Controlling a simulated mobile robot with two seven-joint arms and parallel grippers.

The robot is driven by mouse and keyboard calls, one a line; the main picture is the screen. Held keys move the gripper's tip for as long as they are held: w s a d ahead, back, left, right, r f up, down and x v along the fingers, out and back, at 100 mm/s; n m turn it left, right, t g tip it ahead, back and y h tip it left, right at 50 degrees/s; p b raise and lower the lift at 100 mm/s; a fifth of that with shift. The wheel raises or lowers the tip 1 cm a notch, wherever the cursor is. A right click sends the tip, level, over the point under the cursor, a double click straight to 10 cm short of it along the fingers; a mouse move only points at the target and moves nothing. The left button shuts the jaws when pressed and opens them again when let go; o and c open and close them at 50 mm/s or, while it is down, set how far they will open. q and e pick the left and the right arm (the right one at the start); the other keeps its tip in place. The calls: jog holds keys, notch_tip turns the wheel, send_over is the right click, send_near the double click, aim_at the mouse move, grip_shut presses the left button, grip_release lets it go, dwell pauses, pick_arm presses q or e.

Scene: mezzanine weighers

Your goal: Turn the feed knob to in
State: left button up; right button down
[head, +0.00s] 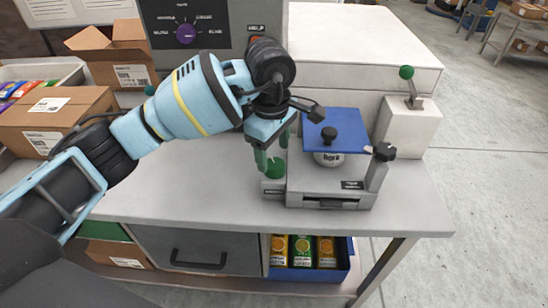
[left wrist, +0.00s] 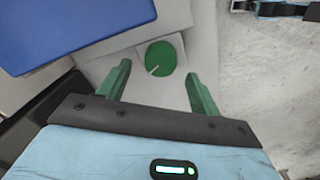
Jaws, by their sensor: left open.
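A round green knob (head: 275,169) sits on a small grey block at the left of the scale-like device on the bench. In the left wrist view the green knob (left wrist: 164,57) shows a white pointer line toward its lower left. I cannot read any label by it. My left gripper (head: 272,150) points down over this knob. It is open, with one green finger on either side of the knob in the left wrist view (left wrist: 158,78) and no contact visible. A purple knob (head: 186,33) with several labels is on the grey panel behind. My right gripper is out of view.
A green-tipped lever (head: 407,73) stands behind right. Cardboard boxes (head: 50,118) are at left. The bench front (head: 180,200) is clear.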

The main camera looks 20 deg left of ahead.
aim_at(274, 164)
pick_arm(q)
notch_tip(274, 164, down, 3)
jog(key=shift+r, duration=0.15)
jog(key=shift+f, duration=0.2)
jog(key=c, duration=1)
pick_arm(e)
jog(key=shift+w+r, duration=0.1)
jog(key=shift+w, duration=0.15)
